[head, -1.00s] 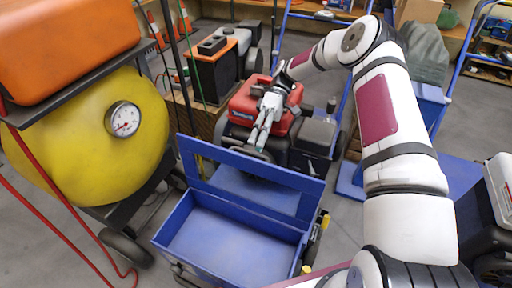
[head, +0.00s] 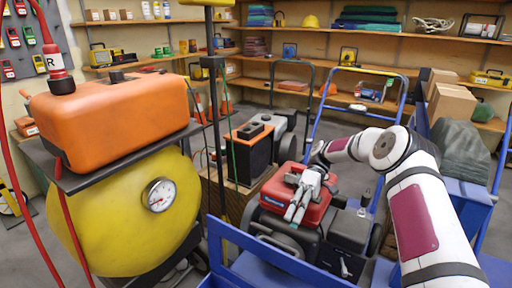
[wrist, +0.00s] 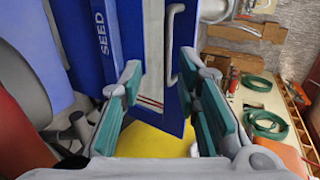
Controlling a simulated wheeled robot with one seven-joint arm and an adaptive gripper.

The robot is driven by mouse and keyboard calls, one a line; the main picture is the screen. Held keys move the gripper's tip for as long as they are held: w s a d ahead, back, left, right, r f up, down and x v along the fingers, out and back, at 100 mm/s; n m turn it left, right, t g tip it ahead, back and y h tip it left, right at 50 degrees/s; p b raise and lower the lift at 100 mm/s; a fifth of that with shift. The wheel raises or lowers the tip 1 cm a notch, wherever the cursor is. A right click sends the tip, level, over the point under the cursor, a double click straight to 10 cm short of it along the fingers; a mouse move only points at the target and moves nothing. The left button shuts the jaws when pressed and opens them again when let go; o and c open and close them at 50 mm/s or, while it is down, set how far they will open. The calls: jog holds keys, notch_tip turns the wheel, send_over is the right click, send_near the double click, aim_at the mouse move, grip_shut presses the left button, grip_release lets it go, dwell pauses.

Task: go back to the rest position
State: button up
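My gripper (head: 299,207) is in front of the red-topped machine (head: 296,190) in the head view, with the arm reaching in from the right and bent at the elbow. In the wrist view my gripper (wrist: 160,78) has its two teal-padded fingers well apart, with nothing held between them. Beyond the fingers are a blue panel with a grey handle (wrist: 172,50) and a yellow surface (wrist: 155,142).
A yellow tank with a gauge (head: 160,195) and an orange unit (head: 110,108) stand at the left. A blue cart (head: 270,262) is low in front. Boxes (head: 452,103) are at the right. Loaded shelves (head: 300,62) line the back wall.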

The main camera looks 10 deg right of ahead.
jog(key=s+a+r+m+t+h, duration=0.1)
jog(key=s+r+m+t+h, duration=0.15)
jog(key=s+r, duration=0.7)
jog(key=s+a+r+m+t+h, duration=0.15)
jog(key=s+r+h, duration=0.35)
jog(key=r, duration=0.8)
jog(key=s+d+f+m+t, duration=0.1)
jog(key=s+d+m+t, duration=0.15)
jog(key=s, duration=0.95)
jog(key=s+d+f+m+t, duration=0.15)
jog(key=s+m+t, duration=0.25)
jog(key=s, duration=0.9)
notch_tip(320, 180, up, 28)
jog(key=t+p, duration=0.4)
jog(key=p, duration=2.1)
jog(key=shift+w+d+f+p, duration=0.15)
jog(key=shift+w+d+p, duration=0.1)
jog(key=shift+d+p, duration=0.1)
jog(key=shift+a+h, duration=0.1)
jog(key=shift+h, duration=0.15)
